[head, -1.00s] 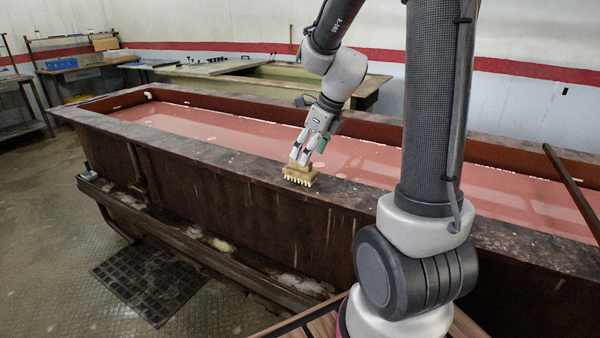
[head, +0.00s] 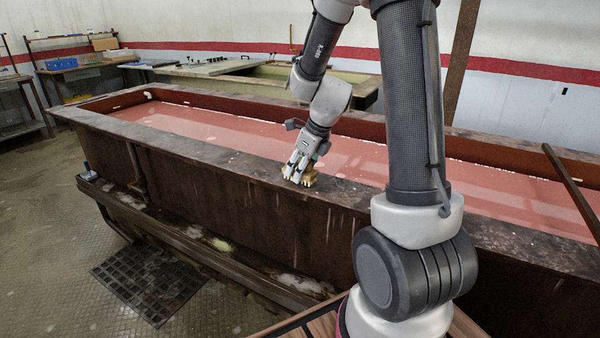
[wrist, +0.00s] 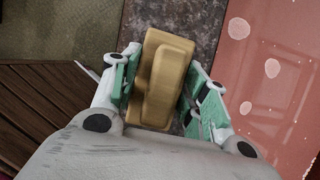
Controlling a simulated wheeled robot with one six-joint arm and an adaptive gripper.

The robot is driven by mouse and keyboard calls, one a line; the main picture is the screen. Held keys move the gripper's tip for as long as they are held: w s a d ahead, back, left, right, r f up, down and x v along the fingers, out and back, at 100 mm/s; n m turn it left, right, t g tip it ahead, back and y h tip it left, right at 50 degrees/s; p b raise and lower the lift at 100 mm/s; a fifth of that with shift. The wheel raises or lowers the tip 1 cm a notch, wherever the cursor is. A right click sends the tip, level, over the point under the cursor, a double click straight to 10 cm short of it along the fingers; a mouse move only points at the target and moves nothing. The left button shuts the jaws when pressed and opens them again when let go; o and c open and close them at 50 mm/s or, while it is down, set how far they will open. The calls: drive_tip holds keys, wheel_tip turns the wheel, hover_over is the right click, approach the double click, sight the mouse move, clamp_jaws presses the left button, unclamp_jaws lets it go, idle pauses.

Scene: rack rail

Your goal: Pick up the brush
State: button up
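The brush (head: 310,179) is a tan wooden block lying on the near rim of the tank, partly hidden behind my gripper in the head view. In the wrist view the brush (wrist: 163,80) lies lengthwise between my two fingers, with a raised grip along its top. My gripper (head: 293,178) is down at the rim over the brush. In the wrist view my gripper (wrist: 160,85) has its green-padded fingers apart, one on each side of the brush. The left pad is very close to it; a gap shows on the right.
The long rusty tank (head: 230,200) holds pinkish-red liquid (head: 210,125) just beyond the rim. A dark bar (head: 570,192) slants over the tank at right. A floor grate (head: 148,282) lies in front at left. Work tables (head: 85,72) stand at the back left.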

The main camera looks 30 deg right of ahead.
sight(300, 159)
drive_tip(key=shift+c, duration=1.1)
drive_tip(key=shift+r, duration=0.1)
wheel_tip(300, 159, up, 10)
drive_tip(key=shift+f, duration=0.1)
drive_tip(key=o, duration=0.5)
drive_tip(key=c, duration=0.3)
drive_tip(key=shift+n, duration=0.3)
drive_tip(key=shift+c, duration=0.2)
wheel_tip(300, 159, down, 10)
drive_tip(key=shift+r, duration=0.15)
